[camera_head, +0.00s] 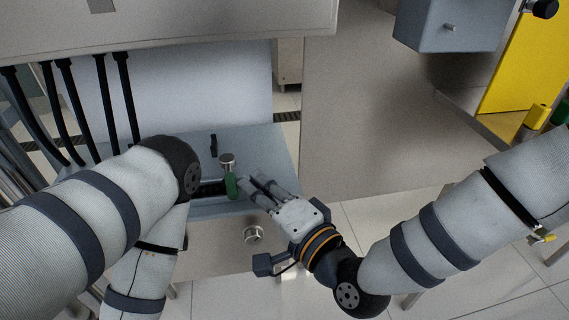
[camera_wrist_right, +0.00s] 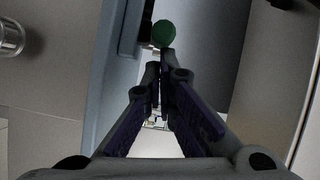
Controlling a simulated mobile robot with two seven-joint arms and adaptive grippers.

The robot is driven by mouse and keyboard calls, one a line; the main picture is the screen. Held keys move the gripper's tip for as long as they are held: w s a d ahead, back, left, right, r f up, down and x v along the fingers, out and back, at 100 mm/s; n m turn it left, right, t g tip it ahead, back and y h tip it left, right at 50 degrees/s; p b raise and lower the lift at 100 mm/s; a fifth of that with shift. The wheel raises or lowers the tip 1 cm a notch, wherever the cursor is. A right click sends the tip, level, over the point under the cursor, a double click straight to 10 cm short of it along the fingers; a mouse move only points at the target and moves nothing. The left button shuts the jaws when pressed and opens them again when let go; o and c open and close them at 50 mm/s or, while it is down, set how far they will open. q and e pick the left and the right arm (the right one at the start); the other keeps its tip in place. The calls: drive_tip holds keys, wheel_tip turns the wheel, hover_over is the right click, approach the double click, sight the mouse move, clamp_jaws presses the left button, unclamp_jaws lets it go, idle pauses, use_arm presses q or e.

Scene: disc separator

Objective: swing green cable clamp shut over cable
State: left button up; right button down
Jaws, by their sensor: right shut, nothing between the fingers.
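The green clamp (camera_head: 231,186) stands on the grey-blue shelf (camera_head: 262,150), beside a dark slot-like part (camera_head: 208,189). Whether the clamp is open or shut over a cable cannot be told. My right gripper (camera_head: 250,183) is shut and empty, its fingertips just right of the green part. In the right wrist view a green round end (camera_wrist_right: 163,33) shows just beyond the closed fingertips (camera_wrist_right: 160,72); contact cannot be told. My left arm crosses the left side, but its gripper is out of sight.
A metal-topped knob (camera_head: 227,160) stands behind the green part, and a small black piece (camera_head: 213,145) lies further back. Several black cables (camera_head: 75,100) hang at the left. A round metal knob (camera_head: 252,235) sits on the shelf's front face. A grey panel (camera_head: 370,120) stands at right.

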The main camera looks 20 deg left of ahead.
drive_tip(key=shift+s+a, duration=0.2)
drive_tip(key=shift+s, duration=0.05)
idle(0.5)
